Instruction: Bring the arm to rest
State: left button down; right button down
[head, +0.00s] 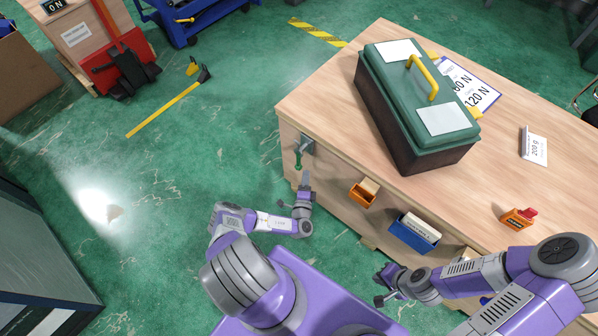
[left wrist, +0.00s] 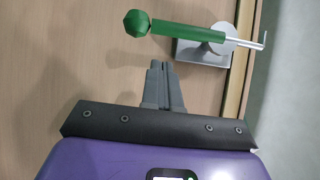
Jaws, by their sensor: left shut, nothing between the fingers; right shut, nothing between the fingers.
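My left gripper (head: 305,178) is beside the left end of the wooden bench, just below a green-handled lever on a grey bracket (head: 306,144). In the left wrist view its two grey fingers (left wrist: 157,68) are together with nothing between them. The green handle (left wrist: 188,33) with its knob lies just beyond the fingertips, apart from them as far as I can tell. My right gripper (head: 379,290) is low in front of the bench, below the blue bin, shut and seemingly empty; its fingertips are small and hard to make out.
The wooden bench (head: 322,93) carries a green toolbox (head: 405,140), a white card (head: 533,147) and an orange item (head: 518,218). An orange bin (head: 362,196) and a blue bin (head: 414,235) hang on its front. Green floor (head: 200,130) left of the bench is mostly clear.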

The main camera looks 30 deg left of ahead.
pick_arm(q)
jog(key=v, duration=1)
jog(key=shift+p, duration=0.4)
jog(key=shift+d, duration=0.2)
